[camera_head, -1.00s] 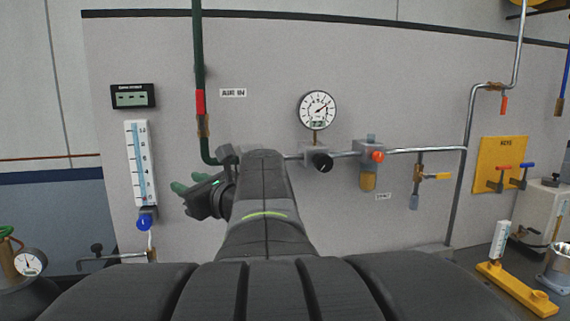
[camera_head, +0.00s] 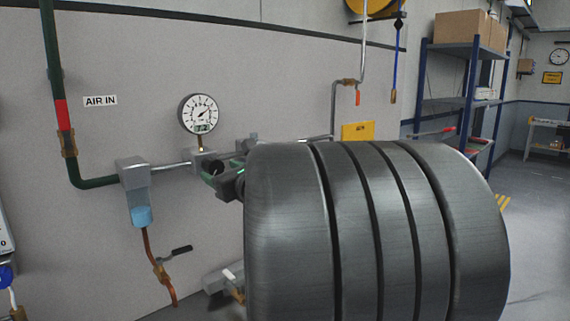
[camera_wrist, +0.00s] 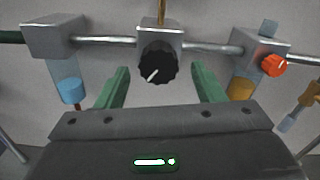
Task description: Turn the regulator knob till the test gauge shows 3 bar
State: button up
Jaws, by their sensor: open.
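The test gauge (camera_head: 199,114) is a round white dial above the pipe; its needle points to the upper right, but its figures are too small to read. The regulator knob (camera_wrist: 157,68) is black and ribbed, with a white pointer line toward the lower left, on a grey block below the gauge stem. My gripper (camera_wrist: 160,72) is open, its green fingers one on each side of the knob with gaps left and right. In the head view my gripper (camera_head: 210,178) is at the knob, partly hidden by my arm. I cannot tell whether the fingertips reach past its face.
A filter with a blue bowl (camera_wrist: 72,91) hangs left of the knob. On the right are an orange-red knob (camera_wrist: 273,65) and an amber bowl (camera_wrist: 241,88). A pipe (camera_head: 172,167) runs along the wall. A blue shelf (camera_head: 468,95) stands at the right, with open floor beyond.

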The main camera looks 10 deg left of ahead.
aim_at(217, 169)
jog(key=shift+x, duration=2.2)
jog(key=c, duration=1)
